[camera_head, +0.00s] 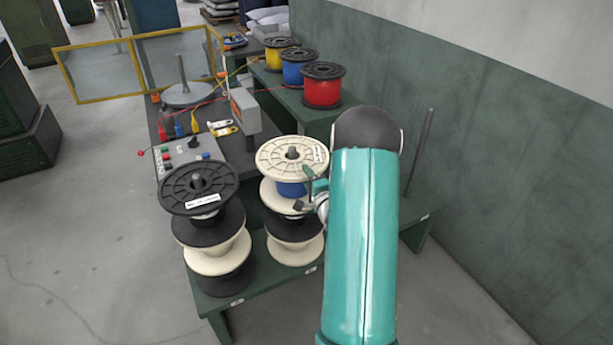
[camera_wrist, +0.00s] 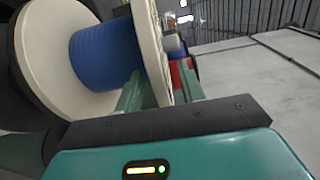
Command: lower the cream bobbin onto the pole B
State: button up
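The cream bobbin (camera_head: 275,162) with blue winding is at the top of the middle stack, roughly level. A grey pole tip (camera_head: 292,152) shows in its centre hole, so the bobbin is around that pole. The pole's letter is too small to read. My gripper (camera_head: 309,190) is at the bobbin's right side. In the wrist view the cream bobbin's flange (camera_wrist: 152,50) lies between my two fingers (camera_wrist: 160,90), which appear closed on it. Black and cream flanges (camera_head: 295,250) sit below it. Whether the bobbin touches them I cannot tell.
A black-and-cream stack (camera_head: 198,187) stands close at left. Yellow, blue and red spools (camera_head: 323,88) stand on a bench behind. A control box (camera_head: 188,152) and tools lie at back left. A wall runs along the right.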

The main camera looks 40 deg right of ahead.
jog(key=v, duration=1.3)
jog(key=shift+w, duration=0.1)
